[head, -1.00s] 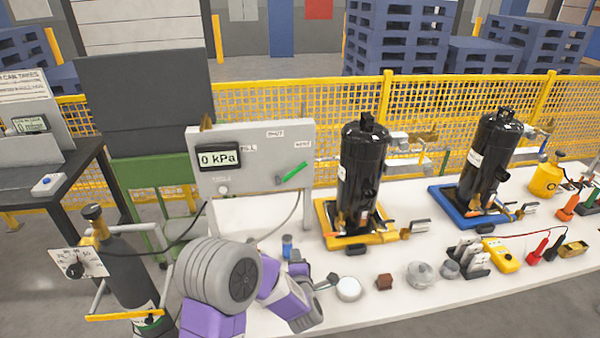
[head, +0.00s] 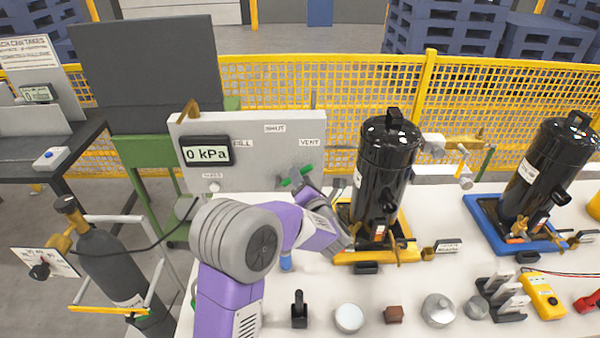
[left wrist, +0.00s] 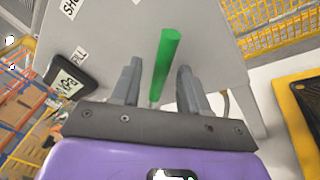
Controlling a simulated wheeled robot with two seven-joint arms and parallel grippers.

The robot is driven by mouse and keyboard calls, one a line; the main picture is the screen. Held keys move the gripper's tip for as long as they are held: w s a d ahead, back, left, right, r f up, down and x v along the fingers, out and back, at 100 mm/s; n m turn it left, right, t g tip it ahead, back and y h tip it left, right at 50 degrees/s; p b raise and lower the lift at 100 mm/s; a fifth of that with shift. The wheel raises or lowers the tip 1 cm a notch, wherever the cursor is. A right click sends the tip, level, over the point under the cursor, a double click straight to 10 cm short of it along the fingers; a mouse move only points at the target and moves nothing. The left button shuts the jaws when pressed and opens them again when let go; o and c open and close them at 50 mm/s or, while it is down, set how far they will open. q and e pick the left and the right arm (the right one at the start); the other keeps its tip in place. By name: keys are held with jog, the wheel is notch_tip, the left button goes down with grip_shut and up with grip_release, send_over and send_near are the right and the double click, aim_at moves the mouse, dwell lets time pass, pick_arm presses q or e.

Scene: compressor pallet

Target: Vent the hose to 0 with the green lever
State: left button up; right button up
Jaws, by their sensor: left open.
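The grey panel (head: 265,145) carries a display (head: 206,151) that reads 0 kPa, and the labels FILL, SHUT and VENT. The green lever (head: 304,169) is on the panel's right part, just below the VENT label, and is partly hidden by my left gripper (head: 300,185) in the head view. In the left wrist view the green lever (left wrist: 166,58) stands between the two fingers of my open left gripper (left wrist: 159,70), with a visible gap on each side. Where the hose joins the panel is hard to make out. My right gripper is out of view.
A black compressor (head: 386,165) in a yellow tray (head: 405,222) stands close to the right of my left gripper. A second compressor (head: 545,170) is further right. A gas cylinder (head: 112,265) stands at the left. Several small parts line the bench front.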

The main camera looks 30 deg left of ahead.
pick_arm(q)
jog(key=shift+x, duration=1.25)
jog(key=shift+w, duration=0.1)
grip_shut()
